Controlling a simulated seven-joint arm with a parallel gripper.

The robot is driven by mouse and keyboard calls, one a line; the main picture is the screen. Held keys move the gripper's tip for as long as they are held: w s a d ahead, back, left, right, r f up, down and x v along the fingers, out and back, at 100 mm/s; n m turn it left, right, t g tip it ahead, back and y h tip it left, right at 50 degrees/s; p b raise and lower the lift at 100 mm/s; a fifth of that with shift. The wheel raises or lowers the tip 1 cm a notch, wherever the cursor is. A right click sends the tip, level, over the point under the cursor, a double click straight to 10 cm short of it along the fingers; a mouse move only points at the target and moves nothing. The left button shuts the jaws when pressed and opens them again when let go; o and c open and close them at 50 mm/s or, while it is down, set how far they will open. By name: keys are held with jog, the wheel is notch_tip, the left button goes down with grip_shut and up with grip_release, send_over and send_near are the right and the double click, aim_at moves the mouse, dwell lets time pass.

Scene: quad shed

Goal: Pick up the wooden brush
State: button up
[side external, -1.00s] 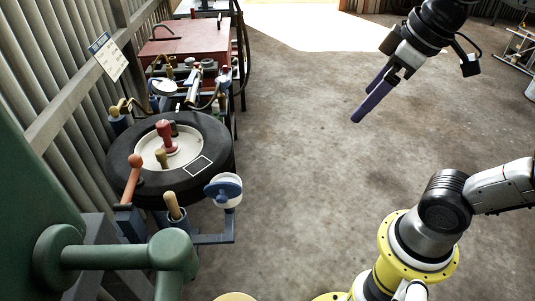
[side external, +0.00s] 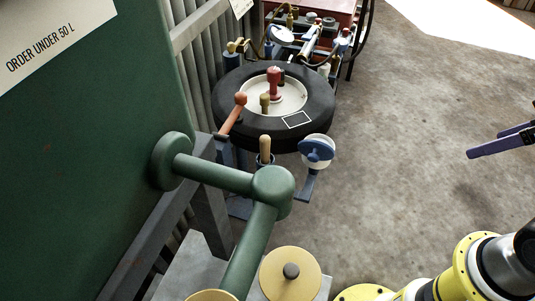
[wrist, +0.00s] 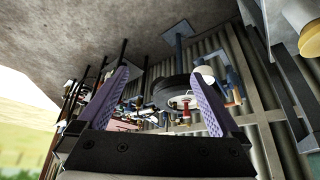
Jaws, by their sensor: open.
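A light wooden handle (side external: 265,148) stands upright in a small dark blue holder (side external: 265,161) just in front of the tyre. It may be the wooden brush; no bristles show. I cannot make it out surely in the wrist view.
A black tyre (side external: 228,112) carries a red knob (side external: 273,84) and an orange-headed lever (side external: 238,110) stands beside it. A blue-and-white round part (side external: 317,150) is right of the handle. A green pipe (side external: 222,176) stands in front. The concrete floor (side external: 410,150) is clear.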

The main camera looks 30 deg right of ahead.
jog(key=shift+c, duration=0.3)
jog(key=c, duration=0.5)
